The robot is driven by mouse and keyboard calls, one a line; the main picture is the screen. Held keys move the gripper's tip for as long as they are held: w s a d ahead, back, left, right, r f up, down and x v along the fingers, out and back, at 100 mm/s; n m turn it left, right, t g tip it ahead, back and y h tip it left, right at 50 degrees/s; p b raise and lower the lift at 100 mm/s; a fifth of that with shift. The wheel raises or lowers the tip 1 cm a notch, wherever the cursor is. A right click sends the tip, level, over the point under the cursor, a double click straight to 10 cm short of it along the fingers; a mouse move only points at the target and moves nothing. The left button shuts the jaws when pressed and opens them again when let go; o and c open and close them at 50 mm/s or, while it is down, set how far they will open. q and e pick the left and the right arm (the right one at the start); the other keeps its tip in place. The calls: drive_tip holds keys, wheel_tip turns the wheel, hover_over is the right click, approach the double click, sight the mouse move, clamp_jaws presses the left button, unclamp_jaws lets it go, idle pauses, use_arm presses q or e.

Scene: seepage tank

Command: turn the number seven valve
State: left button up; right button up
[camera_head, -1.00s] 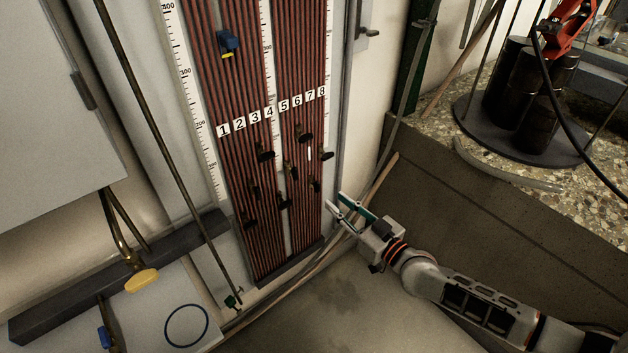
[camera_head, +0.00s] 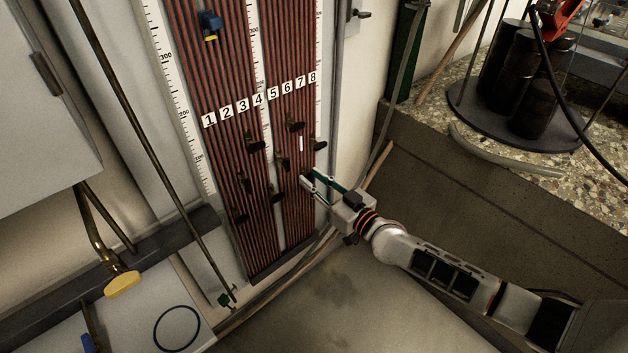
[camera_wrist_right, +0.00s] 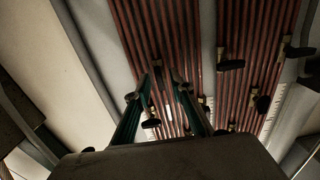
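The board of reddish tubes (camera_head: 290,230) carries number labels, with the number seven label (camera_head: 300,82) right of centre. Several dark-handled valves sit at staggered heights below. The number seven valve, apparently the one at my right fingertips, is mostly hidden in the head view. My right gripper (camera_head: 308,181) is open, with green fingers pointing at the board's right side. In the right wrist view, the gripper (camera_wrist_right: 163,82) shows a small dark and brass piece, likely this valve, between the fingertips; I cannot tell contact. My left gripper is not in view.
A neighbouring valve (camera_head: 318,145) sits just above right of the gripper, another (camera_head: 282,160) to its left. A blue clip (camera_head: 210,22) is high on the board. A concrete ledge (camera_head: 450,190) runs behind my right arm. A yellow-handled valve (camera_head: 122,284) is lower left.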

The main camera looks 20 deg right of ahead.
clamp_jaws()
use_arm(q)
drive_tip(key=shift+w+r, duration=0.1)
use_arm(e)
drive_tip(key=shift+m, duration=0.4)
drive_tip(key=m, duration=0.3)
drive_tip(key=shift+d, duration=0.1)
use_arm(q)
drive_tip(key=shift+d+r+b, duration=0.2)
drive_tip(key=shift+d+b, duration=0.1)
drive_tip(key=shift+b, duration=0.05)
use_arm(e)
drive_tip(key=m, duration=1.4)
drive_tip(key=shift+d+f, duration=0.1)
drive_tip(key=shift+f, duration=0.2)
